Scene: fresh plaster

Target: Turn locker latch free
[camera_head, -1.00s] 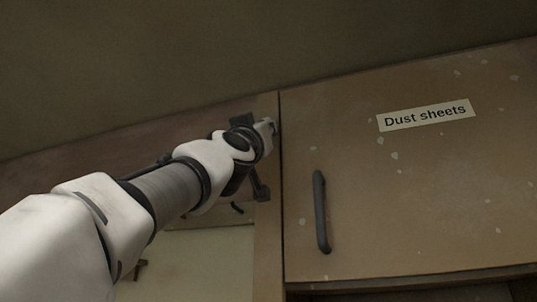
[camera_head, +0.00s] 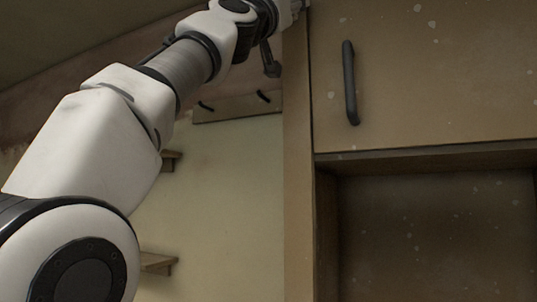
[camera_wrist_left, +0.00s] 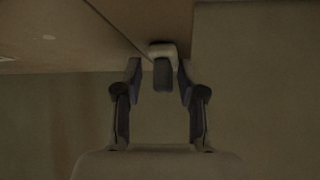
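The locker door (camera_head: 430,80) is tan with paint specks and a dark bar handle (camera_head: 350,84); it is closed. The latch (camera_wrist_left: 163,66), a small pale rounded piece with a dark lower part, shows at the locker edge in the left wrist view. My left gripper (camera_wrist_left: 159,78) is open, with one finger on each side of the latch. A narrow gap shows on its left; contact on the right side is hard to tell. In the head view my left gripper (camera_head: 292,6) is cut by the top edge, left of the handle. My right gripper is not in view.
An open dark compartment (camera_head: 430,230) lies below the door. To the left of the locker's side panel (camera_head: 298,220) are a hook rail (camera_head: 238,107) and small wooden shelves (camera_head: 158,263) on a pale wall.

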